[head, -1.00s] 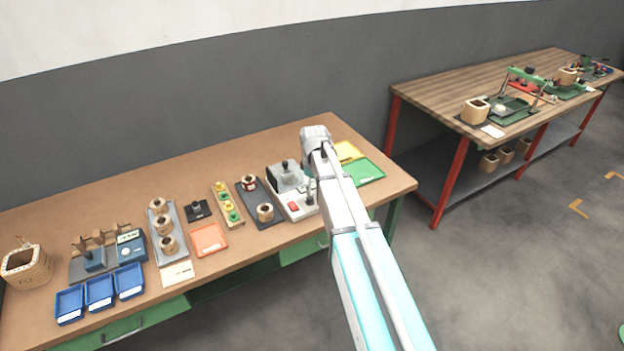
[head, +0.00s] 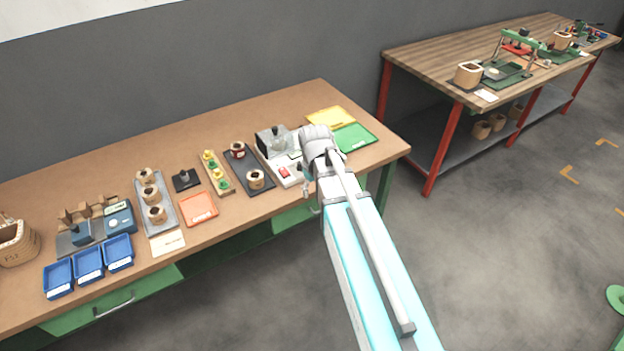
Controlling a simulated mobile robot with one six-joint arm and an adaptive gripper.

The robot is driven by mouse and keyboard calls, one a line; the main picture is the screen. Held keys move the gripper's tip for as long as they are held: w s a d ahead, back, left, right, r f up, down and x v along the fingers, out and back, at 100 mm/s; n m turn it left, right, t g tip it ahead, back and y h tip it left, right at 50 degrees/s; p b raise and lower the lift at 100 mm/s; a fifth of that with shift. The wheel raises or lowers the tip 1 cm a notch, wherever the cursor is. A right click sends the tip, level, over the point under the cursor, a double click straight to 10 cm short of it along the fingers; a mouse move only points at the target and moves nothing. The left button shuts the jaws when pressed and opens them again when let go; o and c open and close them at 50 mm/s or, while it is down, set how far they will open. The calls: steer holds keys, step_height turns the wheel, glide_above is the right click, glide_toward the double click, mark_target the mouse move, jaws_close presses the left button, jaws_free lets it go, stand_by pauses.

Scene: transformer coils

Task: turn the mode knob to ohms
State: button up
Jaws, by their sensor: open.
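No mode knob can be picked out for certain at this size. A grey and white bench device (head: 287,172) with a red switch and a dark upright part on top stands at the right half of the near bench. A blue instrument box (head: 119,222) with a small pale display and a round pale spot stands at the left. My gripper (head: 307,187) shows only as a small dark part below the arm's grey end joint, beside the right front of the bench device. It is open and largely hidden by my arm. I see nothing held in it.
Yellow (head: 330,117) and green (head: 354,138) trays lie right of the device. A dark tray (head: 262,184) with coils, an orange tray (head: 199,208) and blue bins (head: 88,263) lie leftward. The bench's back strip (head: 200,135) is clear. A second bench (head: 430,60) stands beyond.

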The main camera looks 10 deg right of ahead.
steer(key=s+f+m+b, duration=0.2)
steer(key=s+m, duration=0.1)
steer(key=s, duration=0.6)
steer(key=shift+s+f+m, duration=0.15)
steer(key=shift+f+m, duration=0.15)
steer(key=shift+m, duration=0.1)
stand_by(0.8)
